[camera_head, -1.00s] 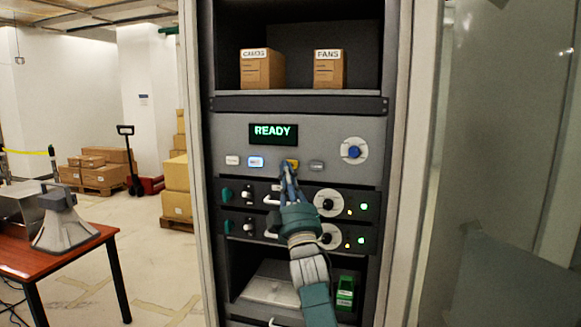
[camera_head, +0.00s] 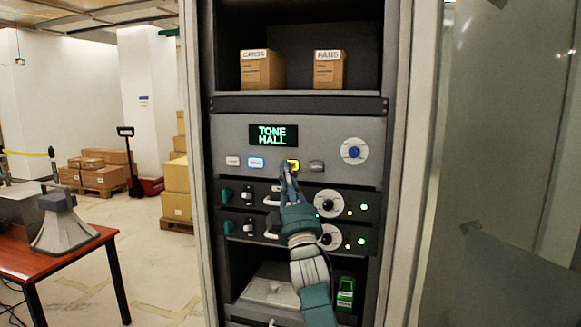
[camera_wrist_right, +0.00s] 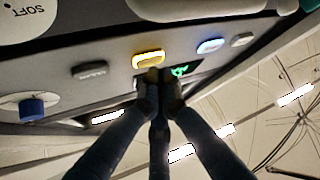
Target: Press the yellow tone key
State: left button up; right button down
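The yellow tone key (camera_head: 293,165) is in the row of keys on the grey panel, and it looks lit. In the right wrist view the yellow key (camera_wrist_right: 148,59) has a bright yellow rim. My right gripper (camera_head: 286,170) is at the key's lower left, its fingertips drawn together with nothing between them. In the right wrist view the fingertips (camera_wrist_right: 160,82) are just below the key in the picture; I cannot tell whether they touch it. The green display (camera_head: 273,135) reads "TONE HALL". My left gripper is not in view.
A white key (camera_head: 233,161), a blue-lit key (camera_head: 256,163) and a grey key (camera_head: 317,166) share the row. A blue knob (camera_head: 353,151) is to the right. Rack units with handles and dials (camera_head: 328,203) lie below. A red table (camera_head: 70,250) stands left.

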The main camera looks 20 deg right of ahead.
jog(key=s+a+p, duration=0.2)
jog(key=s+a, duration=0.1)
jog(key=s, duration=0.2)
jog(key=shift+a, duration=0.2)
dwell(0.3)
